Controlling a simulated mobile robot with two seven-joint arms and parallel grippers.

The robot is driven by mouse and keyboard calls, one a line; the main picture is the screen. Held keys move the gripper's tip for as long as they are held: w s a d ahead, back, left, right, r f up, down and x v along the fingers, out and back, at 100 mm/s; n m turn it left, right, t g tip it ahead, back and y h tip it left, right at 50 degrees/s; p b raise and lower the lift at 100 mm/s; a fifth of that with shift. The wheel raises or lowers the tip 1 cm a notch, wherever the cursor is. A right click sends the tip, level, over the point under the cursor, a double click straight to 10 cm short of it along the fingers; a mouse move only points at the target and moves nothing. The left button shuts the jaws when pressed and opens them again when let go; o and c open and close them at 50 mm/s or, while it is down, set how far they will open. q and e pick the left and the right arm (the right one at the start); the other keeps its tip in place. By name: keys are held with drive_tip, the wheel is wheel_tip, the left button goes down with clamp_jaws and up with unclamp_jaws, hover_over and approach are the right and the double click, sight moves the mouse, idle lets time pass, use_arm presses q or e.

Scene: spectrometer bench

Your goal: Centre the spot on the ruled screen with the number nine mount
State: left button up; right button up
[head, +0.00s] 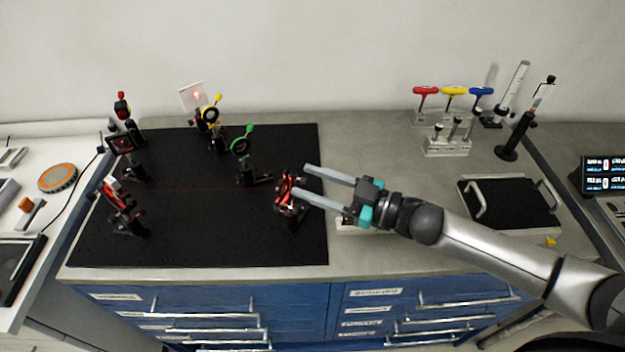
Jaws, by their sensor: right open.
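The ruled screen (186,101) is a small pale upright plate at the back left of the black board. A red spot glows on it, right of its middle; its ruling is too small to read. A black mount with red parts (283,187) stands near the board's right edge. I cannot read a number nine on any mount. My right gripper (303,180) is open, its two fingers pointing left at the red and black mount. The near finger's tip overlaps the mount in the view; I cannot tell whether they touch. My left gripper is not in view.
Coloured T-handle drivers (454,91) stand in a rack at the back right. A black tray (510,204) lies at right.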

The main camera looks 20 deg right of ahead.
drive_tip(key=shift+w, duration=0.1)
drive_tip(key=shift+c, duration=0.3)
clamp_jaws()
idle(0.4)
